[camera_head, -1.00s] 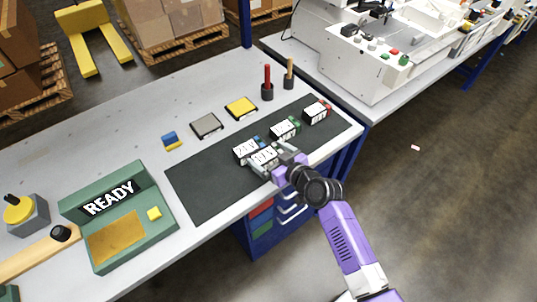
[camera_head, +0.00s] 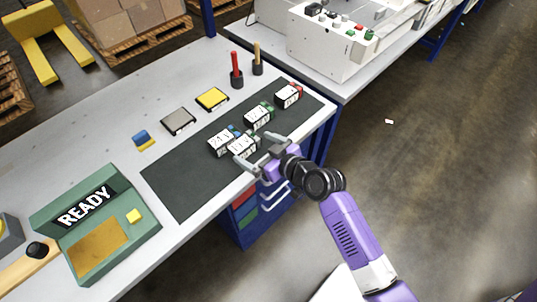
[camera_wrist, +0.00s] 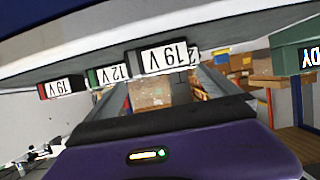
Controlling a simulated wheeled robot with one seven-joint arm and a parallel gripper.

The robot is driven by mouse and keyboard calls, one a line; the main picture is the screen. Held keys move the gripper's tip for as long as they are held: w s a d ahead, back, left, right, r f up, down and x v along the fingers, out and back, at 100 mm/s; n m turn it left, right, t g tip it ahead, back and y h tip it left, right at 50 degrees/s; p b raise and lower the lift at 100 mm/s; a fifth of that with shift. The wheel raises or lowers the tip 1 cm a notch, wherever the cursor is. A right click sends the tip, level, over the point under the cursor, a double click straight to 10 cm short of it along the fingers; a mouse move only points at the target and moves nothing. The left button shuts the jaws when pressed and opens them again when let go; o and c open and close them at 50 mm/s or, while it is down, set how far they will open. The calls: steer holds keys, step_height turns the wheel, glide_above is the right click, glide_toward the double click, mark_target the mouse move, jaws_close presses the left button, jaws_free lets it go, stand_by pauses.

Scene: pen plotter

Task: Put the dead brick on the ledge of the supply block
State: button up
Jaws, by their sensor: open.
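Several labelled bricks stand on the dark mat (camera_head: 180,190): a blue-ended brick (camera_head: 219,143), a dark brick close in front of it (camera_head: 243,147), a green-ended brick (camera_head: 259,116) and a red-ended brick (camera_head: 288,96). In the wrist view the dark brick reads 19 V (camera_wrist: 165,57), upside down. No brick is visibly marked dead. My gripper (camera_head: 257,152) is open and empty, its fingers spread just in front of the dark brick. No block is labelled as the supply block; a green box reading READY (camera_head: 135,238) stands at front left.
A blue and yellow block (camera_head: 143,140), a grey pad (camera_head: 178,121) and a yellow pad (camera_head: 212,99) lie behind the mat. Red (camera_head: 236,68) and tan (camera_head: 257,58) handles stand upright in holders at the back. The grey bench's left middle is mostly clear.

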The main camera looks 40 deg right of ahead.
steer(key=v, duration=0.6)
steer(key=shift+b, duration=0.35)
steer(key=s+a+r, duration=0.3)
steer(key=s, duration=0.5)
steer(key=s+a+r, duration=0.3)
steer(key=s+a, duration=0.1)
steer(key=s, duration=0.5)
steer(key=s+a+r+t, duration=0.1)
steer(key=s+a+r, duration=0.3)
steer(key=s, duration=0.5)
steer(key=shift+s+a, duration=0.15)
steer(key=shift+s, duration=0.1)
